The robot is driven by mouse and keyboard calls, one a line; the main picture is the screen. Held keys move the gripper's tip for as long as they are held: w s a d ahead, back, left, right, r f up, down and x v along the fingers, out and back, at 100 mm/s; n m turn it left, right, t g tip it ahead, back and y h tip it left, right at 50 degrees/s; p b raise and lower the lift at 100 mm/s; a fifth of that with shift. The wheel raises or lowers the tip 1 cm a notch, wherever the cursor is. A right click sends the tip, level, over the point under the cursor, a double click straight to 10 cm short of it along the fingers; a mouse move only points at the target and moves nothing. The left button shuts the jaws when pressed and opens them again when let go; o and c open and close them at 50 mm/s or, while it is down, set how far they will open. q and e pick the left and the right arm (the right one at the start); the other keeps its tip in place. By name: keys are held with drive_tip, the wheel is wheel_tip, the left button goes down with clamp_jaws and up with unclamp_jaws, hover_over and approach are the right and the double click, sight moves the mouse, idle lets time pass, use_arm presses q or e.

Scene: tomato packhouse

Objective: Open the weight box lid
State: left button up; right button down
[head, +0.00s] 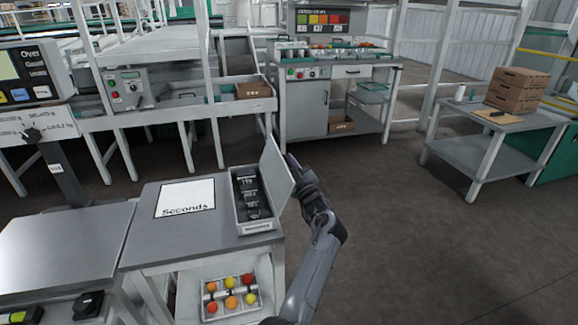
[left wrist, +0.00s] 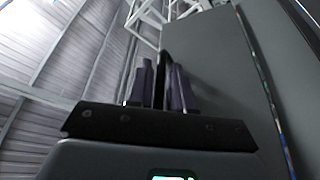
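The weight box (head: 241,217) is a grey case on the right end of the steel table, with black weights in a row inside. Its lid (head: 277,172) stands up along the box's right side, leaning right, and the inside is exposed. My left gripper (head: 292,163) is at the outer, right face of the lid, its tips partly hidden by it. In the left wrist view the fingers (left wrist: 163,88) are close together with a dark narrow strip between them, and a grey panel, apparently the lid (left wrist: 225,70), is beside them. My right gripper is not in view.
A white "Seconds" sheet (head: 186,198) lies left of the box on the table. A tray of red, orange and yellow tomatoes (head: 231,313) sits below. A scale display (head: 27,75) stands at left. Floor to the right is clear up to a side table (head: 490,122) with cartons.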

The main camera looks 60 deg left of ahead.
use_arm(q)
drive_tip(key=shift+c, duration=0.5)
clamp_jaws()
drive_tip(key=shift+s+a+r+n+g+p, duration=0.15)
drive_tip(key=shift+s+r+n+g+p, duration=0.4)
drive_tip(key=shift+n, duration=0.55)
drive_tip(key=shift+s+a+r+n+g+h, duration=0.15)
drive_tip(key=shift+s+n, duration=0.1)
drive_tip(key=shift+n, duration=0.15)
drive_tip(key=shift+s+r+n+g+h, duration=0.1)
drive_tip(key=shift+s+n+h, duration=0.1)
drive_tip(key=shift+n, duration=0.2)
drive_tip(key=shift+o, duration=0.5)
unclamp_jaws()
